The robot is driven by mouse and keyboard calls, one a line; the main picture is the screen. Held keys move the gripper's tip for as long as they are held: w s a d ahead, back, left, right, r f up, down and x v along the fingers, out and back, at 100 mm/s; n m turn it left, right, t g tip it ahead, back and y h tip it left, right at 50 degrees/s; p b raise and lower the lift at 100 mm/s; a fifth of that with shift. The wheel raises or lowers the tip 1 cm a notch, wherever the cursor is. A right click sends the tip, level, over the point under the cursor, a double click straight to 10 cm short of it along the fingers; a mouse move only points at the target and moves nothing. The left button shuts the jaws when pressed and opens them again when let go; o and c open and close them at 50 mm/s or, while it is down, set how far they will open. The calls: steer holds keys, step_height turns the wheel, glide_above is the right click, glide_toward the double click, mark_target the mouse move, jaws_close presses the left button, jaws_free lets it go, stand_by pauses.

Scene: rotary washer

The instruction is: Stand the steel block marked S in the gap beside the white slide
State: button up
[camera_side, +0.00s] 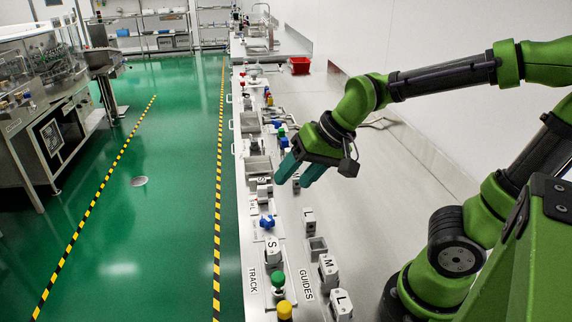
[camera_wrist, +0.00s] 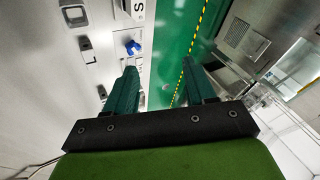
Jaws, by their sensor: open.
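A pale block marked S (camera_side: 273,253) stands upright in the row by the TRACK label in the side view, with white and grey parts close around it. The same S mark shows at the top edge of the wrist view (camera_wrist: 138,9), partly cut off. The white slide cannot be told apart clearly from these pale parts, and whether the block touches it cannot be told. My gripper (camera_side: 298,173) is open and empty, raised above the bench well behind the block. In the wrist view its two fingers (camera_wrist: 158,72) are apart with nothing between them.
In the GUIDES row are an L block (camera_side: 308,219), an empty-looking holder (camera_side: 317,247), an M block (camera_side: 328,270) and another L block (camera_side: 341,303). A blue knob (camera_side: 267,221), a green knob (camera_side: 278,280) and a yellow knob (camera_side: 285,309) stand along the track. The bench's right side is clear.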

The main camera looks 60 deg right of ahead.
steer(key=s+a+r+n+t, duration=0.1)
steer(key=s+r+n, duration=0.1)
steer(key=s, duration=0.4)
steer(key=shift+a+r+h, duration=0.2)
steer(key=shift+r+h, duration=0.1)
steer(key=shift+r, duration=0.3)
steer(key=shift+w, duration=0.1)
stand_by(0.4)
